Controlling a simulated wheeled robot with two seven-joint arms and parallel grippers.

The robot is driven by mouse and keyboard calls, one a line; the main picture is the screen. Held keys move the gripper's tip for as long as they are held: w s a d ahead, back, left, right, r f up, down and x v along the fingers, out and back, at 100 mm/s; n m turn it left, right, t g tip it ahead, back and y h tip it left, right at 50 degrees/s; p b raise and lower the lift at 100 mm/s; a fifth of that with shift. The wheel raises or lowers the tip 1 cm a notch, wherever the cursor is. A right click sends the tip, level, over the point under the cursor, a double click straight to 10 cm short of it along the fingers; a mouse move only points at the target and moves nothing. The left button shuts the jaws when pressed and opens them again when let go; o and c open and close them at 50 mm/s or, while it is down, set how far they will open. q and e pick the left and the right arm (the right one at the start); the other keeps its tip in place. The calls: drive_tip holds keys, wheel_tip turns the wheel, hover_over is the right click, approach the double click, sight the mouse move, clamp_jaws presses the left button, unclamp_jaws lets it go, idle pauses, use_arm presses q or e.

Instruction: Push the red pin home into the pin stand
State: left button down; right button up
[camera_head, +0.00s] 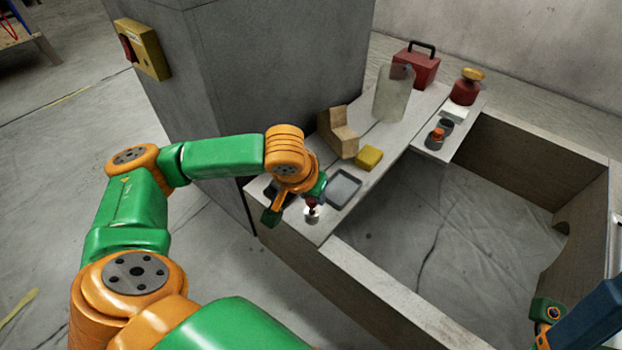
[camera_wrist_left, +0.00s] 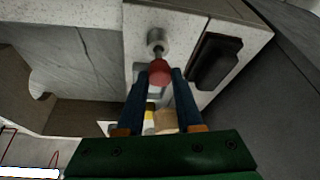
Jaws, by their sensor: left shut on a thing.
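The red pin (camera_wrist_left: 158,73) has a round red head and a thin metal stem. In the left wrist view its stem points into the hole of the round pale pin stand (camera_wrist_left: 158,41); how deep it sits I cannot tell. My left gripper (camera_wrist_left: 161,76) is shut on the pin's red head, its two dark blue fingers on either side. In the head view the left gripper (camera_head: 307,196) is over the near end of the bench, with the red pin (camera_head: 312,203) upright above the white stand (camera_head: 311,215). Part of my right arm shows at lower right; its jaws are not clear.
A grey tray (camera_head: 343,189), a yellow block (camera_head: 369,158) and a wooden stepped block (camera_head: 340,133) are close by. A clear cylinder (camera_head: 394,95), a red case (camera_head: 417,67) and a red jar (camera_head: 465,90) stand farther back. A grey cabinet (camera_head: 275,70) rises behind the arm.

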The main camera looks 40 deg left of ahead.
use_arm(q)
drive_tip(key=shift+r+p, duration=0.1)
drive_tip(key=shift+p, duration=0.4)
drive_tip(key=shift+f+b, duration=0.45)
drive_tip(key=shift+f, duration=1.15)
drive_tip(key=shift+c, duration=2.4)
unclamp_jaws()
